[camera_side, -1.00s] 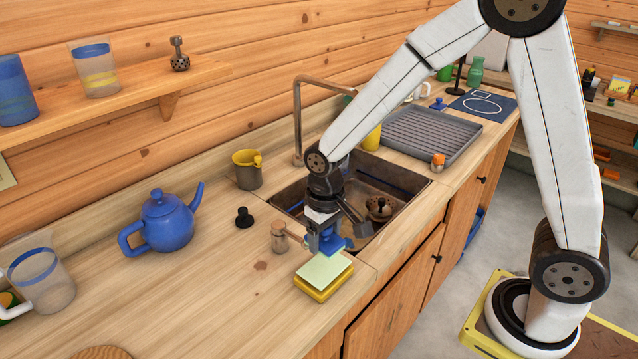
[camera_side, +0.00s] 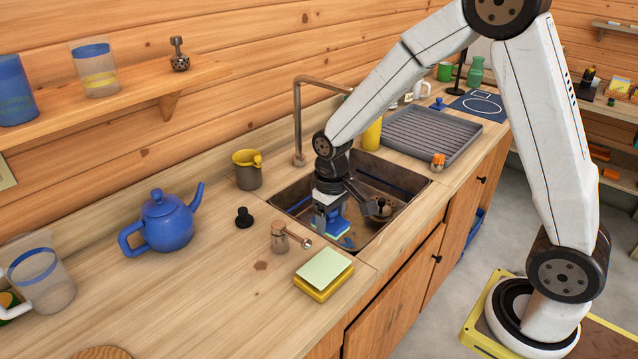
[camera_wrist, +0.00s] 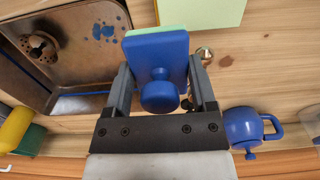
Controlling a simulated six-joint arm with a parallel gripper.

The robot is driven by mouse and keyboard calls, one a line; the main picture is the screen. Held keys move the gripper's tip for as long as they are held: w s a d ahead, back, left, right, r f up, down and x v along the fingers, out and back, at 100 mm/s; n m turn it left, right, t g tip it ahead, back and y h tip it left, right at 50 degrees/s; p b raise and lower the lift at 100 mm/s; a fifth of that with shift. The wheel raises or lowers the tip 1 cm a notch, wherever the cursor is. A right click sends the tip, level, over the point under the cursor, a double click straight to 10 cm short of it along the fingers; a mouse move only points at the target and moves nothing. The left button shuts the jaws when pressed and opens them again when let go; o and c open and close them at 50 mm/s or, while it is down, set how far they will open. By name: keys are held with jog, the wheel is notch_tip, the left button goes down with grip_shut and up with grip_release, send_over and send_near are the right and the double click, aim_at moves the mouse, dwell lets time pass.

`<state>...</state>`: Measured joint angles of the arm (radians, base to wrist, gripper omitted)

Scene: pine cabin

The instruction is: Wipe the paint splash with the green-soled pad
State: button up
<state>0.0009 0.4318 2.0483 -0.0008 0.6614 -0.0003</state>
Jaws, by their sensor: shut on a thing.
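The green-soled pad (camera_side: 331,222) is a blue block with a round knob and a thin green layer underneath. My gripper (camera_side: 329,208) is shut on it and holds it over the front left part of the sink. In the wrist view the pad (camera_wrist: 172,55) sits between my fingers (camera_wrist: 160,80), its green edge at the far side. The paint splash (camera_wrist: 103,31) shows there as blue blots on the sink floor, beside the pad. In the side view a small bluish patch (camera_side: 347,242) shows just below the pad, which partly hides that area.
The brown metal sink (camera_side: 400,217) has raised walls and holds a perforated strainer (camera_wrist: 40,46). The faucet (camera_side: 298,120) rises behind.

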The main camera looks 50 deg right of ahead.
jog(key=shift+d, duration=0.1)
dwell(0.3)
jog(key=shift+w+d+f+n, duration=0.4)
jog(key=shift+d+f+n, duration=0.1)
jog(key=shift+d+n, duration=0.15)
jog(key=w+d+f+n, duration=0.3)
jog(key=d+f+n, duration=1)
jog(key=d+n, duration=0.3)
jog(key=shift+d+n, duration=0.35)
jog(key=shift+f, duration=0.15)
